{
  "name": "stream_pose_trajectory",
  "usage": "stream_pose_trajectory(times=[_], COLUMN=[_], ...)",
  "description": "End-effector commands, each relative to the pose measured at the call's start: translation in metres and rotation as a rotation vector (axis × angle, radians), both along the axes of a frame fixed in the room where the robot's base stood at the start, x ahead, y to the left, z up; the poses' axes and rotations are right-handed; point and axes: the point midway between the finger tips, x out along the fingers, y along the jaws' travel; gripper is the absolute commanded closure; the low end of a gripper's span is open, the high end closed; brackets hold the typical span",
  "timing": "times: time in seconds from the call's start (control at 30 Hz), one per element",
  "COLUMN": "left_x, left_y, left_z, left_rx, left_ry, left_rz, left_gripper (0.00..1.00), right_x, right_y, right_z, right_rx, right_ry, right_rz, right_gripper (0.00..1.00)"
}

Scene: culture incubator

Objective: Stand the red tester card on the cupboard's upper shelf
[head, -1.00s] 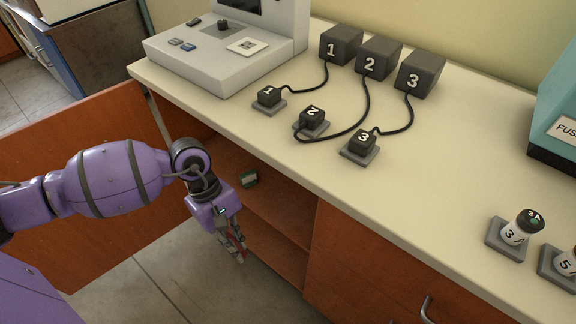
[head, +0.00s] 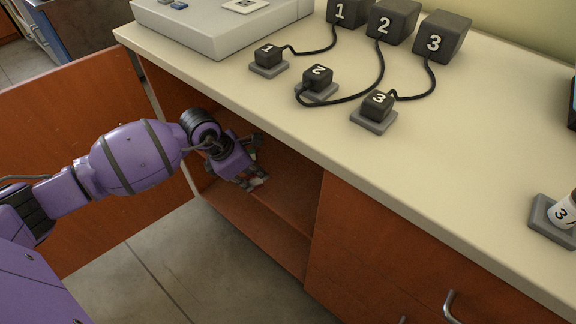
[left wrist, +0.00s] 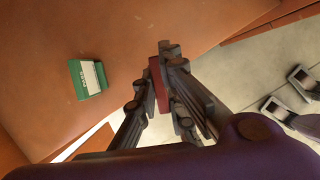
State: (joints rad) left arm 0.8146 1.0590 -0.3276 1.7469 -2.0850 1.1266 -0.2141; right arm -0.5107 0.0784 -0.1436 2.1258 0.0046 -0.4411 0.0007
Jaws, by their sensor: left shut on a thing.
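The red tester card (left wrist: 158,85) is held between the fingers of my left gripper (left wrist: 166,88), as the left wrist view shows; its lower part is hidden by the fingers. In the head view my left gripper (head: 258,184) is inside the open cupboard, at its left part, over the upper shelf (head: 292,190). I cannot make out the red card there, nor tell whether it touches the shelf. A green card (left wrist: 87,79) with a white label stands on the shelf, to the left of the gripper in the wrist view. My right gripper is not in view.
The open cupboard door (head: 60,150) is at the left, beside my left arm. The countertop edge (head: 230,125) runs above the opening. Numbered black blocks with cables (head: 376,104) stand on the counter. The right part of the upper shelf is clear.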

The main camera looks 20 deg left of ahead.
Motion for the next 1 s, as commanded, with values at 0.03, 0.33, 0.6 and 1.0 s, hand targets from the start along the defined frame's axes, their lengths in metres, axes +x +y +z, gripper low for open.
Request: stream_pose_trajectory(times=[0.03,0.33,0.6,1.0], left_x=[0.012,0.065,0.080,0.080], left_y=[-0.012,-0.061,-0.073,-0.072], left_z=[-0.001,-0.001,-0.004,-0.033], left_rx=[-0.004,-0.001,0.001,0.000], left_ry=[-0.002,0.000,-0.001,-0.003], left_rz=[-0.001,-0.003,-0.002,-0.003], left_gripper=[1.00,1.00,1.00,1.00], right_x=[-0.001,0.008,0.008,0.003], right_y=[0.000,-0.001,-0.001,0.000], right_z=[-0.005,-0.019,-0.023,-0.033], right_rx=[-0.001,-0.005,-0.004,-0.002], right_ry=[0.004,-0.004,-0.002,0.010], right_rz=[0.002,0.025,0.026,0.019], right_gripper=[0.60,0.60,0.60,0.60])
